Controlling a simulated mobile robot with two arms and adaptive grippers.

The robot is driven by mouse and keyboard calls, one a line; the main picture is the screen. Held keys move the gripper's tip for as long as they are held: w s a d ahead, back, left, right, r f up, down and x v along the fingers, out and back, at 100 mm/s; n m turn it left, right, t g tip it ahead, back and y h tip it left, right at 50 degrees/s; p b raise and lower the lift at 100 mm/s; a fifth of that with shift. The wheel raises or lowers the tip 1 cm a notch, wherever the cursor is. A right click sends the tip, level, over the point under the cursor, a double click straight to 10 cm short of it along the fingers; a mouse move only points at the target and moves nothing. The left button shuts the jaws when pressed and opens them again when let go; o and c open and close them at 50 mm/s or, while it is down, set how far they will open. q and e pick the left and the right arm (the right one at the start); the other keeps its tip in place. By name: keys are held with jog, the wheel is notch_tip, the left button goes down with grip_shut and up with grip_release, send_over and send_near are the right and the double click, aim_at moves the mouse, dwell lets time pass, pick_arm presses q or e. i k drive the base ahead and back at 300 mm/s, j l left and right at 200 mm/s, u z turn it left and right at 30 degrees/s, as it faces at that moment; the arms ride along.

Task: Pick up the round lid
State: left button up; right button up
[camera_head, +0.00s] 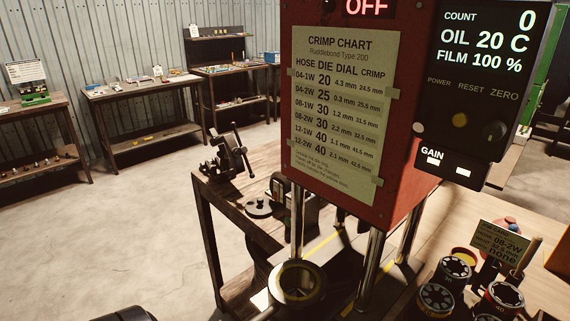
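A round dark metal disc with a small raised knob, which looks like the round lid (258,207), lies flat on the wooden workbench (222,187), left of the red crimper's posts. No gripper can be made out near it. A dark rounded shape cut off at the bottom left edge may be part of my arm; no fingers show there. Neither of my grippers can be made out in the head view.
The red crimper (400,190) stands close in front, with a ring (297,283) low between its posts. A bench vise (228,155) sits behind the lid. Several round die sets (435,299) stand at the lower right. The floor at left is clear.

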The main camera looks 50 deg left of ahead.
aim_at(258, 205)
jog(key=u, duration=1.6)
